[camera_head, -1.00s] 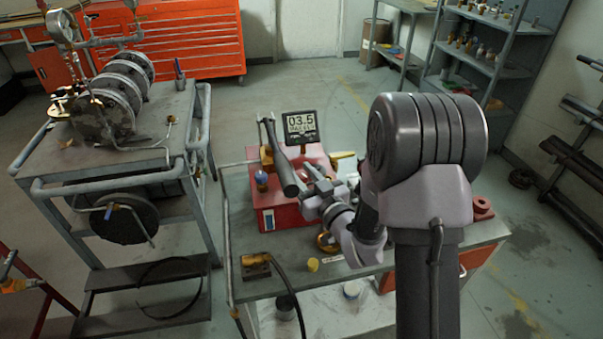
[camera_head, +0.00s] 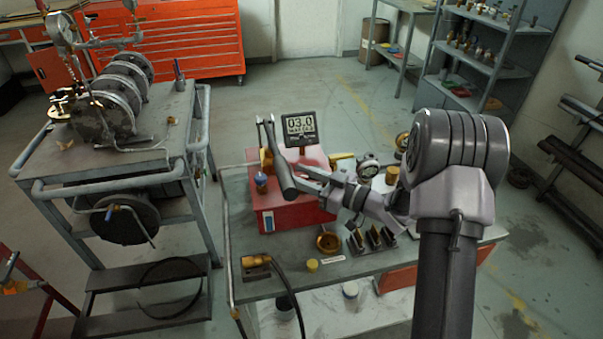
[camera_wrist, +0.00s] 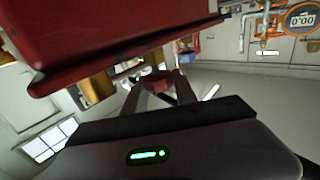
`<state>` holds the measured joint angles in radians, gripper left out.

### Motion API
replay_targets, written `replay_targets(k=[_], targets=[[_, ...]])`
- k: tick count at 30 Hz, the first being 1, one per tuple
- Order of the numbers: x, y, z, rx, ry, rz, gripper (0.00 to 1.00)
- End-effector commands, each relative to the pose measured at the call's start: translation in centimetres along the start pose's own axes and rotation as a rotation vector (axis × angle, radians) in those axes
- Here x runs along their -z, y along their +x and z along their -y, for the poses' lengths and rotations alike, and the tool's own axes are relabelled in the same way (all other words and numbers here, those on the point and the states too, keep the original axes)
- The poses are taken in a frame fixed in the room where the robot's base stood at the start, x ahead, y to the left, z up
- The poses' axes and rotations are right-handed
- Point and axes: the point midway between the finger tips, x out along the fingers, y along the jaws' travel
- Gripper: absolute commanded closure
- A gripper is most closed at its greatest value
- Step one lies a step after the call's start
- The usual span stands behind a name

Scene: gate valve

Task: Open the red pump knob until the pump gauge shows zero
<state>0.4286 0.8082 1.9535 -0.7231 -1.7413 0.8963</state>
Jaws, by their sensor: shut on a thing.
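The red pump (camera_head: 297,212) sits on the bench, with a dark handle (camera_head: 277,160) rising over it. The pump gauge (camera_head: 301,127), a dark display behind the pump, reads 03.0 in the head view. My gripper (camera_head: 312,178) reaches in from the right at the pump's side. In the wrist view, my gripper (camera_wrist: 157,92) has its two fingers shut on the red knob (camera_wrist: 156,80), below the red pump body (camera_wrist: 110,35). In the head view the knob is hidden by my gripper.
Small fittings stand on the bench (camera_head: 350,262), with a brass cup (camera_head: 328,242) and a hose fitting (camera_head: 256,264) near its front. A cart with metal cylinders (camera_head: 105,112) is at left. In the wrist view, an orange-ringed display (camera_wrist: 302,19) appears to read 0.00.

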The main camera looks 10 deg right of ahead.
Motion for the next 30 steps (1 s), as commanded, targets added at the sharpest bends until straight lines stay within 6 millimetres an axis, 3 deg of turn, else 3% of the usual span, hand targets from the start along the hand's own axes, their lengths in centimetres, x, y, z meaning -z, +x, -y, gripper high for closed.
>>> replay_targets(k=[15, 30], targets=[[0.27, 0.07, 0.00, 0.454, -0.003, 0.000, 1.00], [0.11, 0.12, 0.06, 0.668, -0.002, -0.001, 1.00]])
